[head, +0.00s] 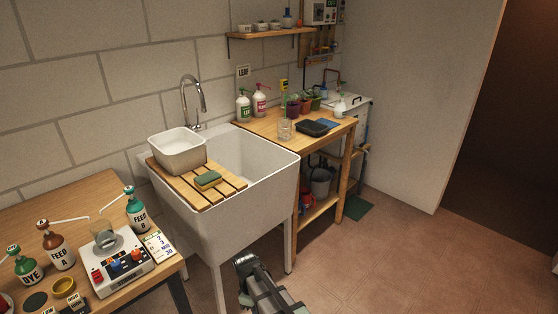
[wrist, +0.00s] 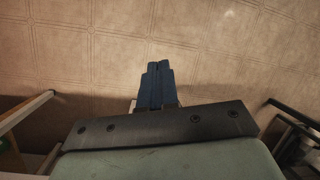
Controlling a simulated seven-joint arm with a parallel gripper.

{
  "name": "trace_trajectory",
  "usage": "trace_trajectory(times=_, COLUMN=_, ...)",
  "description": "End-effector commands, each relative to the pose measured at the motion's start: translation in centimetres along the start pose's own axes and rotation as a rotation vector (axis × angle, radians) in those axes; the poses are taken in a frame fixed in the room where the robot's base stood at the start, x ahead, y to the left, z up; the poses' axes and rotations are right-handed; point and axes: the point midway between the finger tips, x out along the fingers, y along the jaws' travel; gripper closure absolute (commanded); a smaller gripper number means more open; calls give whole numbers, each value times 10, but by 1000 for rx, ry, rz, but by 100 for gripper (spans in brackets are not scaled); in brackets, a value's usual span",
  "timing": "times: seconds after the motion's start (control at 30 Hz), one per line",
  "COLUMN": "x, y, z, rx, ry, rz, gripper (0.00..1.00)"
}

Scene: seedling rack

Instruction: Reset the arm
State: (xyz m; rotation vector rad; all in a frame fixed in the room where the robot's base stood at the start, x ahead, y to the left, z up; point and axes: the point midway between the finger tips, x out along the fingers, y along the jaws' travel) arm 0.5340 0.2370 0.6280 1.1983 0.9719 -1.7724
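My gripper (head: 243,262) shows at the bottom centre of the head view, in front of the sink and low over the open floor. In the wrist view its two blue fingers (wrist: 157,84) lie side by side with no visible gap. Nothing shows between them, and only tiled floor (wrist: 230,50) lies beyond. My gripper is apart from the sink and both tables in the head view.
The deep white sink (head: 262,190) bears a slatted board with a grey basin (head: 178,151) and a sponge (head: 207,180). Left is a table with bottles and a scale (head: 117,268). Right is a wooden bench (head: 262,128) with pots. Floor is clear at right.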

Motion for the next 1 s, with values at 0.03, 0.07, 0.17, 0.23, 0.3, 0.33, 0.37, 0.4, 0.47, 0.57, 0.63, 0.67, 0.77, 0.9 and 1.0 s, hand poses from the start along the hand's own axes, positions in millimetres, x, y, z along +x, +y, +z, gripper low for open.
trace_trajectory(times=0.03, x=19, y=1, z=16, rx=48, ry=-7, rz=-18, gripper=100)
trace_trajectory(times=0.07, x=29, y=2, z=24, rx=77, ry=-11, rz=-26, gripper=100)
trace_trajectory(times=0.17, x=61, y=4, z=48, rx=171, ry=-21, rz=-54, gripper=100)
trace_trajectory(times=0.23, x=83, y=4, z=65, rx=236, ry=-28, rz=-72, gripper=100)
trace_trajectory(times=0.3, x=104, y=2, z=82, rx=300, ry=-37, rz=-93, gripper=100)
trace_trajectory(times=0.33, x=113, y=1, z=89, rx=329, ry=-40, rz=-101, gripper=100)
trace_trajectory(times=0.37, x=121, y=-1, z=96, rx=356, ry=-44, rz=-109, gripper=100)
trace_trajectory(times=0.4, x=132, y=-3, z=106, rx=394, ry=-49, rz=-121, gripper=100)
trace_trajectory(times=0.47, x=149, y=-8, z=120, rx=449, ry=-56, rz=-137, gripper=100)
trace_trajectory(times=0.57, x=176, y=-18, z=144, rx=543, ry=-71, rz=-166, gripper=100)
trace_trajectory(times=0.63, x=193, y=-26, z=160, rx=607, ry=-82, rz=-187, gripper=100)
trace_trajectory(times=0.67, x=200, y=-30, z=167, rx=636, ry=-86, rz=-195, gripper=100)
trace_trajectory(times=0.77, x=224, y=-44, z=189, rx=728, ry=-103, rz=-223, gripper=100)
trace_trajectory(times=0.9, x=253, y=-68, z=218, rx=855, ry=-129, rz=-263, gripper=100)
trace_trajectory(times=1.0, x=270, y=-86, z=235, rx=939, ry=-147, rz=-290, gripper=100)
